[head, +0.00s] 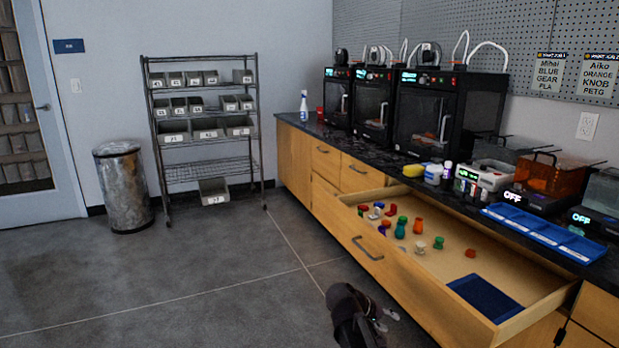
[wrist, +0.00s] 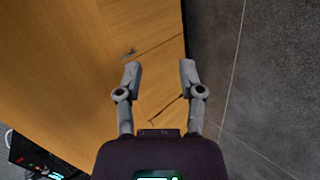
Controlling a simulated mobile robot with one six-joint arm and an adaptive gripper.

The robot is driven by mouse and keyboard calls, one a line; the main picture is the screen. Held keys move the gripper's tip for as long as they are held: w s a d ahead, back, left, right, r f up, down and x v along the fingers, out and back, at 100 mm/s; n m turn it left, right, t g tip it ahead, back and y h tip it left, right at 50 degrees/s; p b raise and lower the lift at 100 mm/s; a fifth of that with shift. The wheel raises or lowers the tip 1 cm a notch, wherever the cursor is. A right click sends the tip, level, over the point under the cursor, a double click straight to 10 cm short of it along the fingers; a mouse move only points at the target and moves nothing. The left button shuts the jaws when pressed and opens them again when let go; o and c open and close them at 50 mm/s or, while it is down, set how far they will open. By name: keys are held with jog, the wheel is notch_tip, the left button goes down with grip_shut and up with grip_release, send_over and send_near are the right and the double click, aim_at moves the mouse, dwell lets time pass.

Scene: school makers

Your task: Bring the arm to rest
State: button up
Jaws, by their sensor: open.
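My gripper (wrist: 160,70) is open and empty. Its two grey fingers stand apart in the wrist view, with wooden cabinet surfaces between and beyond them. In the head view, part of my dark arm and gripper (head: 383,317) shows low in the middle, over the floor and in front of the open drawer (head: 425,285). The finger gap is too small to judge there. Nothing is held.
The drawer juts out from the cabinet and holds several small coloured pieces and a dark blue mat (head: 485,297). A blue tray (head: 545,232), boxes and printers stand on the counter (head: 390,158). The floor (head: 215,270) to the left is clear.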

jog(key=s+a+f+m+g+y, duration=0.35)
jog(key=s+f+y, duration=0.25)
jog(key=s+y, duration=0.45)
notch_tip(320, 180, up, 36)
jog(key=s+h+p, duration=0.1)
jog(key=p, duration=3.5)
jog(key=shift+a+f+n+t, duration=0.15)
jog(key=shift+n+t, duration=0.2)
jog(key=shift+n, duration=0.1)
dwell(1.4)
